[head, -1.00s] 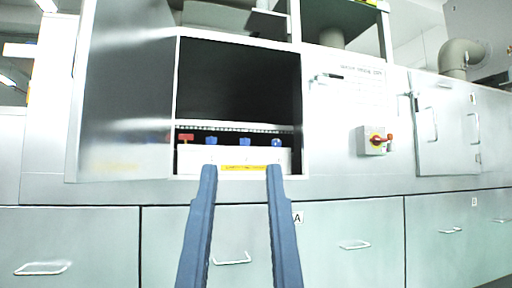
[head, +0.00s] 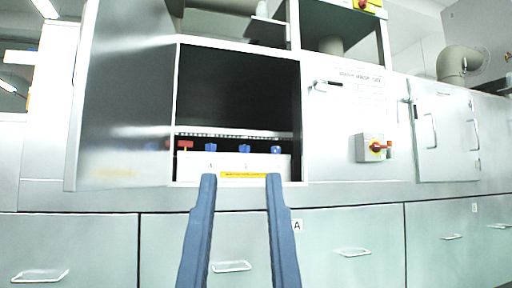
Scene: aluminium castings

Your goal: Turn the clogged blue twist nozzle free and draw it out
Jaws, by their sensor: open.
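Three blue twist nozzles stand in a row inside the open cabinet: a left one (head: 211,148), a middle one (head: 244,149) and a right one (head: 276,150). They sit along the top of a white block or panel (head: 200,164). They are too small to tell which one is clogged. My gripper (head: 240,178) is open and empty, its two long blue fingers pointing toward the cabinet. In the picture the fingertips show below the nozzles, apart from them, by the cabinet's lower edge.
A red T-shaped part (head: 185,145) is left of the nozzles. The cabinet door (head: 122,110) stands open on the left. A yellow label (head: 244,175) marks the panel front. A red rotary switch (head: 376,147) is on the right wall. Drawers with handles (head: 352,252) run below.

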